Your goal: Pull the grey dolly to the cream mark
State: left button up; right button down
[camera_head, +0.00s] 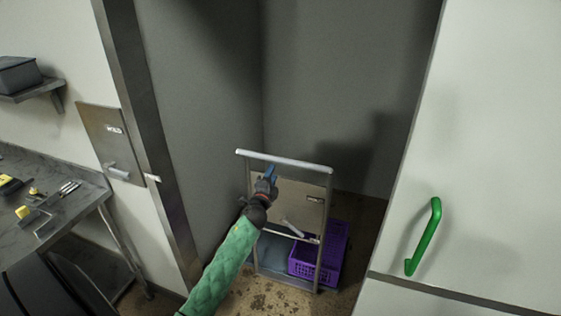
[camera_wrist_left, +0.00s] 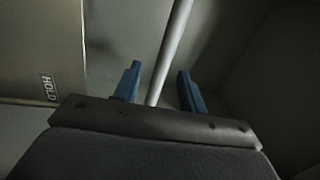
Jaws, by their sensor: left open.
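The grey dolly (camera_head: 273,262) stands in a grey recess, with a pale upright frame and a top handle bar (camera_head: 300,164). My left gripper (camera_head: 271,170), with blue fingertips, is open at the handle bar, just below it in the head view. In the left wrist view the bar (camera_wrist_left: 171,45) runs between the two spread fingers (camera_wrist_left: 158,82), nearer the left one. I cannot tell whether it lies at fingertip depth. The cream mark is not in view. My right gripper is not in view.
A purple crate (camera_head: 303,267) is on the dolly. A white panel with a green handle (camera_head: 424,237) bounds the recess on the right. A metal-edged wall with a plate (camera_head: 108,140) bounds it on the left. A metal table (camera_head: 80,203) with small tools stands at far left.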

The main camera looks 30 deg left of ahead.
aim_at(280, 162)
pick_arm(q)
jog(key=shift+w+d+r+m+h+p, duration=0.4)
jog(key=shift+w+r+m+h, duration=0.2)
jog(key=shift+m, duration=0.2)
jog(key=p+x, duration=0.2)
jog(key=x, duration=0.3)
jog(key=shift+w, duration=0.15)
jog(key=shift+w+a, duration=0.2)
jog(key=shift+w, duration=0.45)
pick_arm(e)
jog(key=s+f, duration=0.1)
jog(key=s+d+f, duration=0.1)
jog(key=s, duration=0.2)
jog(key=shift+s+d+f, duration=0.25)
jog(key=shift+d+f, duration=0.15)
pick_arm(q)
grip_shut()
